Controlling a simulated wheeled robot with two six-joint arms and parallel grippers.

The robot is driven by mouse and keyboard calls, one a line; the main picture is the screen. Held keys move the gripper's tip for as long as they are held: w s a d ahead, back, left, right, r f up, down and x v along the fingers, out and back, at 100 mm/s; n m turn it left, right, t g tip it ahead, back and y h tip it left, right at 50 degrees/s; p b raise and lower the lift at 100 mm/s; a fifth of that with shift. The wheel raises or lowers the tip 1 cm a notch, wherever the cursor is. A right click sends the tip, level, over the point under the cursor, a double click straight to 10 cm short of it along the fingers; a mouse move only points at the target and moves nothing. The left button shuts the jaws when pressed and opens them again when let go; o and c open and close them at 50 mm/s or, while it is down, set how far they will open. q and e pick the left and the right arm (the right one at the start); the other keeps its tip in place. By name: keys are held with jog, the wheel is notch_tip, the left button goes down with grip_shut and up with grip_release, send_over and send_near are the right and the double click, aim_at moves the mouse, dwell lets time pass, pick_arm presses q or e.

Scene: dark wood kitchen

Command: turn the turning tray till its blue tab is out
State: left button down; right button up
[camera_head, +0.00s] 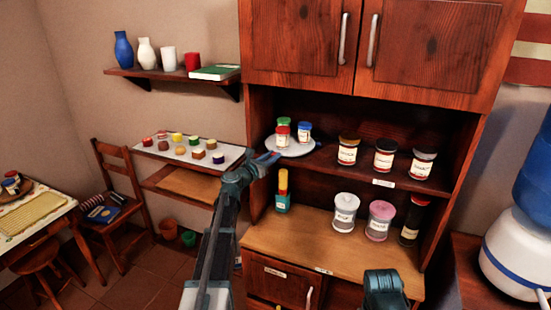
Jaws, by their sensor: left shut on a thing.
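The turning tray (296,151) is a pale round disc on the upper open shelf of the cabinet, at its left end. A red-labelled jar with a green lid (283,122), a red-lidded jar (283,134) and a blue-lidded jar (304,132) stand on it. My left gripper (268,158) is shut on the tray at its left front edge. Blue shows there, but I cannot clearly separate the tab from the fingertips. Part of my right arm shows at the bottom right; its fingertips are not visible.
Jars with dark lids (384,157) stand right of the tray on the same shelf. The counter front (290,240) is clear.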

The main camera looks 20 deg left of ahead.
aim_at(269, 150)
pick_arm(q)
jog(key=shift+w+a+m+g+h, duration=0.35)
jog(key=shift+a+m+h, duration=0.35)
jog(key=shift+h, duration=0.25)
jog(key=shift+w+a+m+g+h, duration=0.2)
jog(key=shift+a+m+g+h, duration=0.2)
jog(key=shift+a+m+h, duration=0.45)
jog(key=shift+w+a+m+g+h, duration=0.35)
jog(key=shift+a+m+h, duration=0.15)
jog(key=shift+h, duration=0.6)
jog(key=shift+a, duration=0.15)
jog(key=c, duration=0.7)
grip_release()
jog(key=v, duration=1.4)
jog(key=shift+w, duration=0.1)
